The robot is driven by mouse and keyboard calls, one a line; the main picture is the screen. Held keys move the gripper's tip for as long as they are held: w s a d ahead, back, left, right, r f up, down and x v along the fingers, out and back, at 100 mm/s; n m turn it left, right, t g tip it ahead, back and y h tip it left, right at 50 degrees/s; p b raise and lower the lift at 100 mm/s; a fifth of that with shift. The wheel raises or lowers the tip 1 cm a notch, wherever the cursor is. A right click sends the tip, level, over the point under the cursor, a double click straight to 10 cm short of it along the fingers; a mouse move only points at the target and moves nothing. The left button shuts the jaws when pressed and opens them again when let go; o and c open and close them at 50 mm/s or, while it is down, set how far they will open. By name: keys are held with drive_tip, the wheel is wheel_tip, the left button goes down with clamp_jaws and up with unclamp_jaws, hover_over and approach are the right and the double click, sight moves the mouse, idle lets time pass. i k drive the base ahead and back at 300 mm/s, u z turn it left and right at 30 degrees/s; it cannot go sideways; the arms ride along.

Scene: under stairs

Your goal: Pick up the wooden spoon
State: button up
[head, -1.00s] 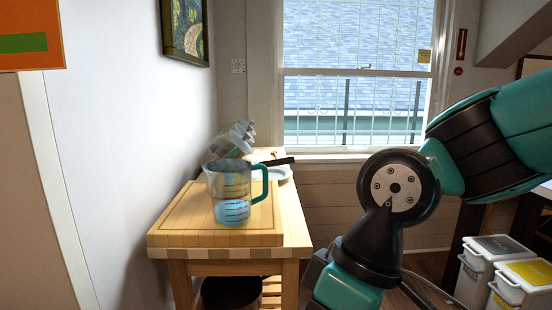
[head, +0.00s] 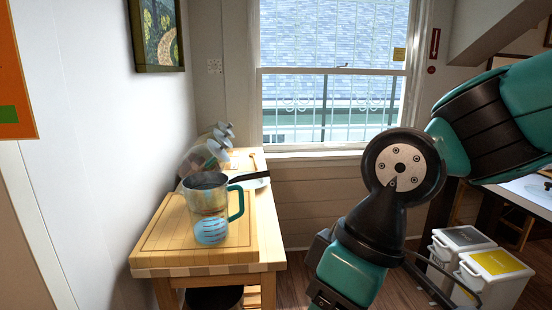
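I cannot make out the wooden spoon for certain. A small tan piece (head: 259,153) shows at the far end of the wooden table (head: 268,225), behind a pale plate (head: 257,182); it is too small to tell what it is. A dark handle (head: 250,176) reaches over the plate from behind the measuring jug. My gripper is not in view; only my teal and black arm shows, bent at the right of the picture, with its lower part running out of the bottom edge.
A clear measuring jug (head: 208,207) with a teal handle stands on a cutting board (head: 160,240) at the table's near end. White bins (head: 492,272) are at the lower right. Wooden floor shows right of the table.

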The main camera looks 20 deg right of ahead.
sight(254, 160)
drive_tip(key=z, duration=0.4)
drive_tip(key=k, duration=0.5)
drive_tip(key=z, duration=0.9)
drive_tip(key=i, duration=3.5)
drive_tip(key=u, duration=1.8)
drive_tip(key=i, duration=1.15)
drive_tip(key=u, duration=0.95)
